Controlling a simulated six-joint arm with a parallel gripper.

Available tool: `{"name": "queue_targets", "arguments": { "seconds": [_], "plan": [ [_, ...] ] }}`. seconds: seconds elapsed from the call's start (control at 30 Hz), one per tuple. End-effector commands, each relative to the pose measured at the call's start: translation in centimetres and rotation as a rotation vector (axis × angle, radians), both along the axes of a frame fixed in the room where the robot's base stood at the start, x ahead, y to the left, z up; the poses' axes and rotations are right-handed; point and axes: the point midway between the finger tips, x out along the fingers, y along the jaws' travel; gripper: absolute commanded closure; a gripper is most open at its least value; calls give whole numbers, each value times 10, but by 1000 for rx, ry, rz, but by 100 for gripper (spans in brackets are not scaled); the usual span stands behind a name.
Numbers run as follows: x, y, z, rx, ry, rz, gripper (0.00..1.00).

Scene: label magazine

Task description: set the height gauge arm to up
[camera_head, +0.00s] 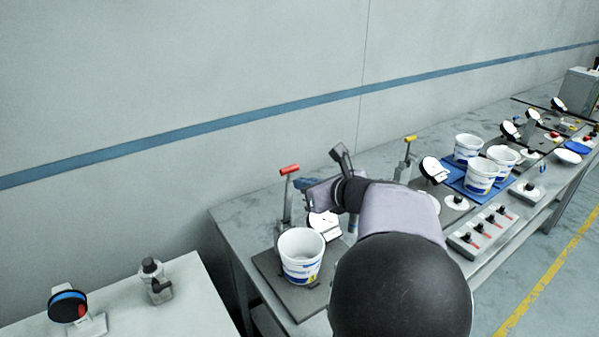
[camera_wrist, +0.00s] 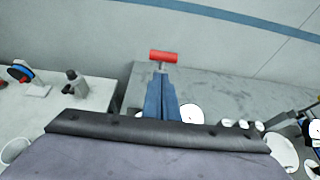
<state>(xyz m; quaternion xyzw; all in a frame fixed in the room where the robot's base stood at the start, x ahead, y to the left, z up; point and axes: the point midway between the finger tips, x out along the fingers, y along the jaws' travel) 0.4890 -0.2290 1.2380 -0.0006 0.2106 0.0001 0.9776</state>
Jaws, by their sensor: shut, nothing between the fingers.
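No label marks the height gauge, so I cannot tell for sure which fixture it is. A lever with a red crossbar handle (camera_head: 289,170) stands upright on the grey plate at the near end of the long bench. In the wrist view the red handle (camera_wrist: 163,57) shows just beyond my fingertips. My gripper (camera_head: 302,185) is shut and empty, its blue fingers close to the lever on its right. They also show in the wrist view (camera_wrist: 161,82), where they hide the lever's lower part. I cannot tell whether they touch it.
A white tub (camera_head: 302,256) stands on the plate (camera_head: 268,265) in front of the lever. A white-faced dial (camera_head: 324,224) is behind the tub, partly hidden. A yellow-handled lever (camera_head: 410,140) stands farther right. A separate table (camera_head: 185,300) is at left. Space above the red handle is clear.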

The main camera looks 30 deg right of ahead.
Motion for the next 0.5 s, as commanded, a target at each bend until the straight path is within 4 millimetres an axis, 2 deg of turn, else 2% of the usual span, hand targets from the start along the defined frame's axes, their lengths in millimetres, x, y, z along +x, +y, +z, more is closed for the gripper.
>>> {"name": "queue_targets", "arguments": {
  "seconds": [0.2,0.5],
  "plan": [
    [17,0,8,1,1,0,100],
    [21,0,8,0,0,-1,100]
  ]
}}
